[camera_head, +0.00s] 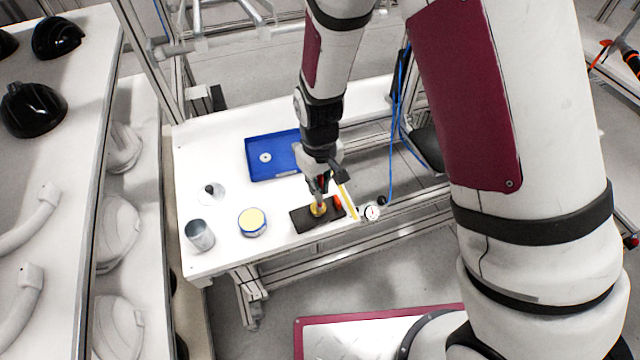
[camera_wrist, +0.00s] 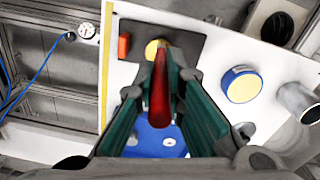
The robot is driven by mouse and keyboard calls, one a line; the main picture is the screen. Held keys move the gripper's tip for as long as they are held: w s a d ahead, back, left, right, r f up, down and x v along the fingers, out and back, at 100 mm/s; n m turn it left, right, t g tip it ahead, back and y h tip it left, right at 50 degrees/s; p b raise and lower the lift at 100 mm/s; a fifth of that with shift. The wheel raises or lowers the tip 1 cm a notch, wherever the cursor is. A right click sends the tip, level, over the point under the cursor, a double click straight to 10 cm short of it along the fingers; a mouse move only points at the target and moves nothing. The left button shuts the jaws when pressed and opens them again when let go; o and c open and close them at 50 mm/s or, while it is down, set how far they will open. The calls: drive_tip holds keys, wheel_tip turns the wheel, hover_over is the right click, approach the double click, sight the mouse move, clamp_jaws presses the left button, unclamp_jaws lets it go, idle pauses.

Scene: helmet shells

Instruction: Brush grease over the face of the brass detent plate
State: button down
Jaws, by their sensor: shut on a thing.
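My gripper (camera_head: 320,182) points down over the front of the white table and is shut on a brush with a red handle (camera_wrist: 159,95). The handle stands between the teal fingers in the wrist view. Below it, the round yellow brass detent plate (camera_head: 318,210) sits on a dark block (camera_head: 303,221). The plate also shows in the wrist view (camera_wrist: 152,47), partly behind the brush. The brush's lower end is at or just above the plate; I cannot tell whether it touches. A blue tin with pale yellow contents (camera_head: 252,221), apparently grease, stands left of the block.
A metal cup (camera_head: 200,235) stands at the table's left front. A black knob (camera_head: 210,189) on a pale disc is behind it. A blue tray (camera_head: 255,174) with a white ring lies further back. An orange piece (camera_head: 338,202) and a dial gauge (camera_head: 372,212) are right of the plate.

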drive_tip(key=shift+w+d+r, duration=0.1)
drive_tip(key=shift+w+d, duration=0.1)
drive_tip(key=shift+d, duration=0.1)
drive_tip(key=shift+w+d, duration=0.2)
drive_tip(key=shift+w, duration=0.15)
drive_tip(key=shift+w, duration=0.35)
drive_tip(key=shift+w+a, duration=0.15)
drive_tip(key=shift+w, duration=0.1)
drive_tip(key=shift+w+a+b, duration=0.1)
drive_tip(key=shift+a+b, duration=0.05)
drive_tip(key=shift+b, duration=0.15)
drive_tip(key=shift+w+a, duration=0.1)
drive_tip(key=shift+a, duration=0.1)
drive_tip(key=shift+a, duration=0.4)
